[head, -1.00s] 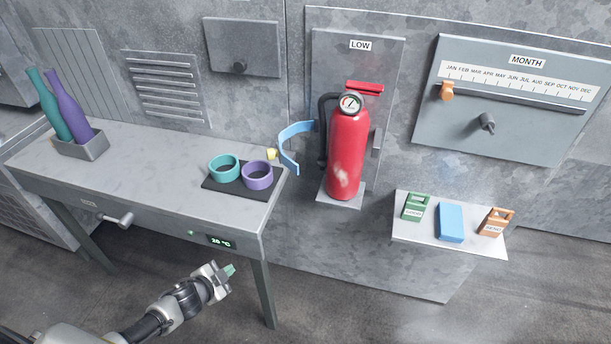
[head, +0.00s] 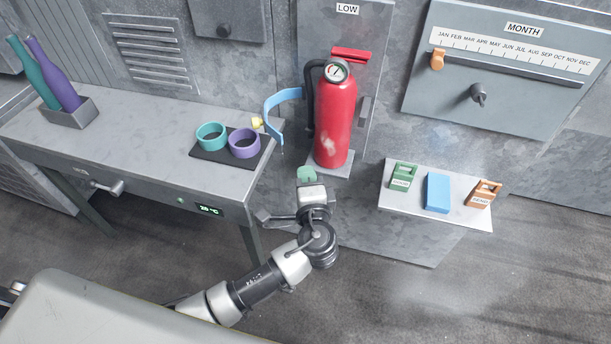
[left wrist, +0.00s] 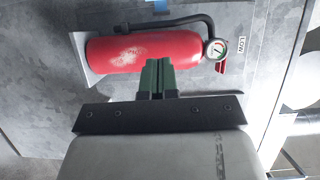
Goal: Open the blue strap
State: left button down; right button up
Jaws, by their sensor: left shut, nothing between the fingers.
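The blue strap (head: 272,117) is a curved band at the left of the red fire extinguisher (head: 333,125). The extinguisher stands upright on a small bracket. My left gripper (head: 307,174) is shut and empty, with green fingertips, in front of and below the extinguisher's base in the head view. Its fingers (left wrist: 157,75) also show in the wrist view. My right gripper is not in view.
A small shelf (head: 440,212) at right holds green, blue and orange items. The floor right of my arm is clear.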

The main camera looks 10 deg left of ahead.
pick_arm(q)
jog(key=w+a+p, duration=0.2)
jog(key=w+a, duration=0.4)
jog(key=w, duration=0.1)
jog(key=shift+f, duration=0.15)
jog(key=shift+w, duration=0.15)
